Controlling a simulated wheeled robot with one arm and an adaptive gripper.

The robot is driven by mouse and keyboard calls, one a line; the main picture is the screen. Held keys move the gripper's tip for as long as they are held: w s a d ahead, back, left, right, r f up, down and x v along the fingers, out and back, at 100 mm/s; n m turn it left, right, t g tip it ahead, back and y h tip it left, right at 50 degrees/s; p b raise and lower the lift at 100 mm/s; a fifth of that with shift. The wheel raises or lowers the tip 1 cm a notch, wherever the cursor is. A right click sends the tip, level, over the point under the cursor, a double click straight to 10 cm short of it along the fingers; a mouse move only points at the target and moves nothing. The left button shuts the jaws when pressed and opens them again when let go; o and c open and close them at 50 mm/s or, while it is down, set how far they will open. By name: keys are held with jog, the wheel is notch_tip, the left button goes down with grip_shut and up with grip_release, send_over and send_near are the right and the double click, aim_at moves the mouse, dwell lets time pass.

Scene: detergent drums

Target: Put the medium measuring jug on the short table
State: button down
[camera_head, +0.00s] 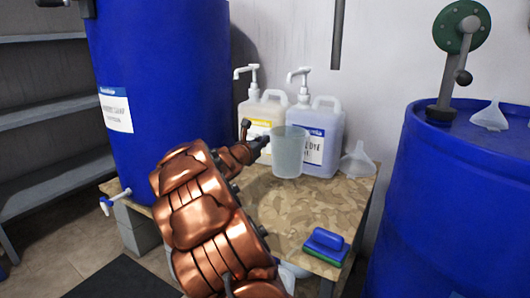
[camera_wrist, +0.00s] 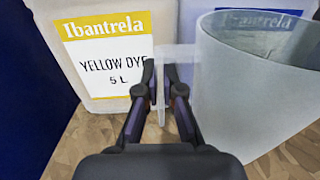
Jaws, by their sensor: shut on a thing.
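A translucent measuring jug (camera_head: 290,155) is upright at the front of two dye canisters, over a chipboard-topped table (camera_head: 300,215). It fills the right of the wrist view (camera_wrist: 245,95), with its handle towards the middle. My gripper (camera_head: 264,142) reaches in from the left and is shut on the jug's handle; its fingers (camera_wrist: 165,85) pinch the handle in the wrist view. I cannot tell whether the jug's base touches the tabletop. No other jug shows, so its size class cannot be compared.
A yellow-label canister (camera_head: 262,112) and a blue-label canister (camera_head: 322,135) with pumps stand behind. The middle tabletop is clear.

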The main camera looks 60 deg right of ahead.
aim_at(265, 149)
jog(key=shift+w+d+f, duration=0.15)
jog(key=shift+d, duration=0.5)
jog(key=shift+f+b, duration=1.15)
jog(key=shift+f, duration=0.65)
jog(key=c, duration=1.3)
grip_release()
